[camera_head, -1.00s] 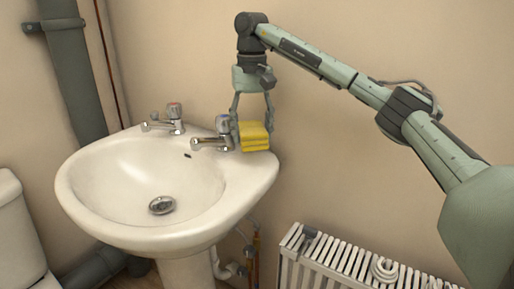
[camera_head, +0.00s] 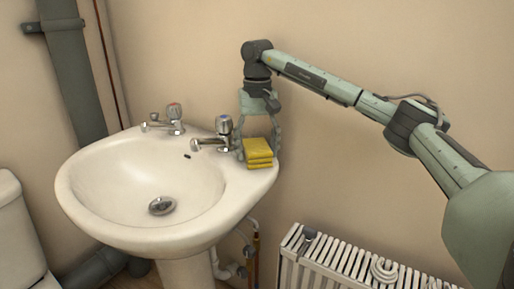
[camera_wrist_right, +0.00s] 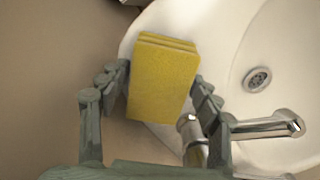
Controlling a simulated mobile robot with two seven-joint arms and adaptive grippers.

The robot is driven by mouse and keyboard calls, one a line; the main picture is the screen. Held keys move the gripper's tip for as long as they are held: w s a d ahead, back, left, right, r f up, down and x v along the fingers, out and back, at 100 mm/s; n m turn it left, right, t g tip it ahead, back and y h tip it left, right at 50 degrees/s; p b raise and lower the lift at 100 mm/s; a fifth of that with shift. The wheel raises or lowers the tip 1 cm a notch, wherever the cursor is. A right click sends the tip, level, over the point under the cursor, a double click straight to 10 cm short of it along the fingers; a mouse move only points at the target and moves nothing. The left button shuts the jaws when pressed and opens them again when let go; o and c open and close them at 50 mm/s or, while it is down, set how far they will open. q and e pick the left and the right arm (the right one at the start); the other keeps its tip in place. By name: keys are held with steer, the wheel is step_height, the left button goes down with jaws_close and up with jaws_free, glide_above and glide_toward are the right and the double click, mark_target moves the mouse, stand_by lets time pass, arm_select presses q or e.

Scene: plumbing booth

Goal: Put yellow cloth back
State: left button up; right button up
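The yellow cloth (camera_head: 258,153), a folded stack, rests on the back right corner of the white sink (camera_head: 100,190), beside the right tap. My right gripper (camera_head: 259,150) points down over it, one finger on each side. In the right wrist view the cloth (camera_wrist_right: 162,80) lies between the two fingers (camera_wrist_right: 163,78), which look slightly spread, with a narrow gap on the left; the right finger is very close to the cloth's edge. The gripper looks open around it. My left gripper is not in view.
The right tap (camera_head: 222,133) stands close to the gripper's left finger. The left tap (camera_head: 173,119) is farther along the rim. The wall is close behind. A white radiator (camera_head: 340,265) stands low on the right, and a toilet cistern (camera_head: 18,235) is at the left edge.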

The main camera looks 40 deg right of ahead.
mark_target(257, 146)
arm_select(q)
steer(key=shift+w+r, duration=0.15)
arm_select(e)
steer(key=shift+o, duration=0.7)
steer(key=shift+r, duration=0.2)
step_height(257, 146, up, 8)
steer(key=shift+r, duration=0.1)
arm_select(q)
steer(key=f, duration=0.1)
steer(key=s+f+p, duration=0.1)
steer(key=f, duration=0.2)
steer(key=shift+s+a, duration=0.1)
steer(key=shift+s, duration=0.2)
arm_select(e)
step_height(257, 146, up, 4)
steer(key=shift+f, duration=0.15)
stand_by(1.2)
